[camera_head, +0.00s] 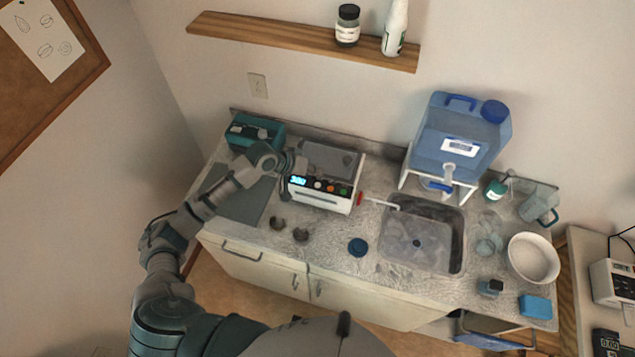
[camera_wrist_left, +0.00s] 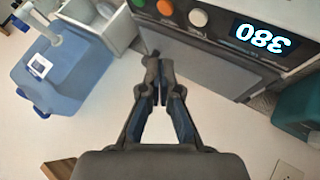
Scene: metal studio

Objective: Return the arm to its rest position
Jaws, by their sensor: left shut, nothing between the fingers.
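My left arm reaches in from the left over the counter, bent at the elbow. Its gripper (camera_head: 286,186) is beside the left end of the front of a white boxy device (camera_head: 322,200) with a lit display and a row of coloured knobs. In the left wrist view the gripper (camera_wrist_left: 155,78) has its fingertips together with nothing between them. My right gripper is not seen.
A teal device (camera_head: 258,130) stands behind the arm. A grey mat (camera_head: 240,200) lies below the forearm. Two small dark round items (camera_head: 300,235) lie in front of the device. A blue water container (camera_head: 460,135) on a white stand, a sink (camera_head: 425,240) and a white bowl (camera_head: 533,258) are to the right.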

